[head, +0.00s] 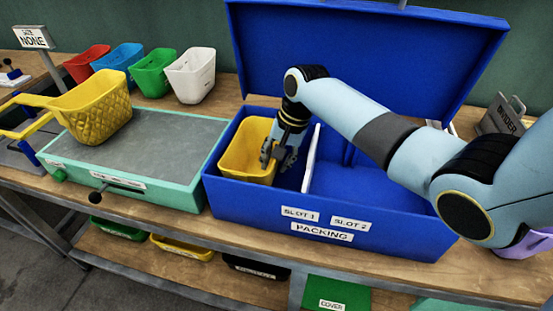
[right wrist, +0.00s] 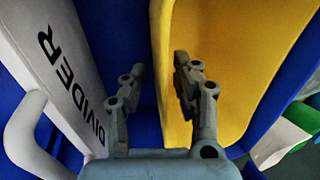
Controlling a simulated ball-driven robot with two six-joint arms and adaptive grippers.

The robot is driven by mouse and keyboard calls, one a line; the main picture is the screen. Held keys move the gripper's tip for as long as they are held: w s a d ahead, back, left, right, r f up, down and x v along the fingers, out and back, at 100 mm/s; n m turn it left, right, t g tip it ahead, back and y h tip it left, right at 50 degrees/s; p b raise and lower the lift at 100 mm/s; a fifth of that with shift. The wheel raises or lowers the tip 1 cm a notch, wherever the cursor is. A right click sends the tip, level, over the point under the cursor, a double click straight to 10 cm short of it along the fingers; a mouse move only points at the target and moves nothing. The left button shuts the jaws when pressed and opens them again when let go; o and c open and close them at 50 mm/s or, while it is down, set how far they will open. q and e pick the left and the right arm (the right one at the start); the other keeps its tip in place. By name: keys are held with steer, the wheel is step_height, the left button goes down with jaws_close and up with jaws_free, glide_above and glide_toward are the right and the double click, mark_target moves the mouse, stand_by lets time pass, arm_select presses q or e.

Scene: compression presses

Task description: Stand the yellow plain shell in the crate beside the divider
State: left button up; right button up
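The yellow plain shell (head: 243,150) stands upright in the slot 1 side of the blue crate (head: 240,205), left of the white divider (head: 312,158). My right gripper (head: 272,155) reaches down at the shell's right side, between it and the divider. In the right wrist view, the fingers of my right gripper (right wrist: 155,85) are apart. One finger is over the yellow shell (right wrist: 235,60), the other over the blue gap towards the divider (right wrist: 60,70). Whether they touch the shell's wall is unclear. My left gripper is out of view.
The crate's blue lid (head: 365,60) stands open behind. Slot 2 (head: 365,190) looks empty where visible. A patterned yellow basket (head: 95,108) stands on a green-framed grey plate (head: 150,145). Red, blue, green and white shells (head: 190,76) line the back left.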

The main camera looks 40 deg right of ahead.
steer(key=v, duration=1.2)
steer(key=shift+p, duration=0.35)
steer(key=shift+s, duration=0.1)
